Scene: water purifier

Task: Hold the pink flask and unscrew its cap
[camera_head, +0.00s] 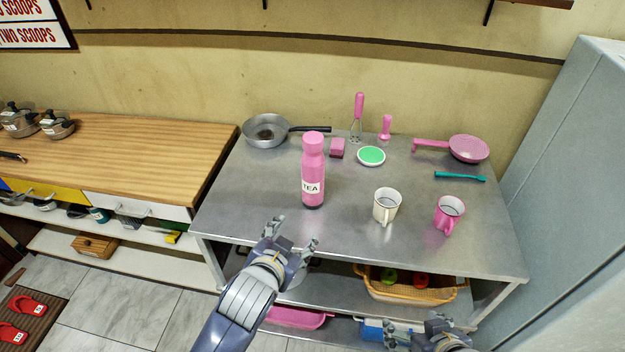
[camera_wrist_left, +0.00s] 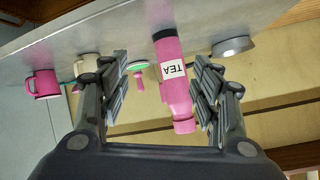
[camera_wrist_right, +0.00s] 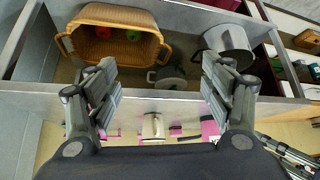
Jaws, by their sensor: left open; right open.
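The pink flask (camera_head: 313,178) with a white TEA label stands upright on the metal table, left of the middle. Its pink cap (camera_head: 313,141) is on top. My left gripper (camera_head: 290,240) is open and empty, in front of the flask near the table's front edge. In the left wrist view the picture is upside down, and the flask (camera_wrist_left: 172,80) shows beyond and between the open fingers, apart from them. My right gripper (camera_head: 430,330) is low at the bottom right, below the table top. In the right wrist view its open fingers (camera_wrist_right: 160,90) hold nothing.
On the metal table (camera_head: 260,215) are a white mug (camera_head: 386,206), a pink mug (camera_head: 449,214), a green-topped dish (camera_head: 371,156), a pan (camera_head: 267,130), a pink strainer (camera_head: 467,149) and a teal utensil (camera_head: 460,177). A wicker basket (camera_head: 410,294) sits on the shelf below. A grey cabinet (camera_head: 570,170) stands right.

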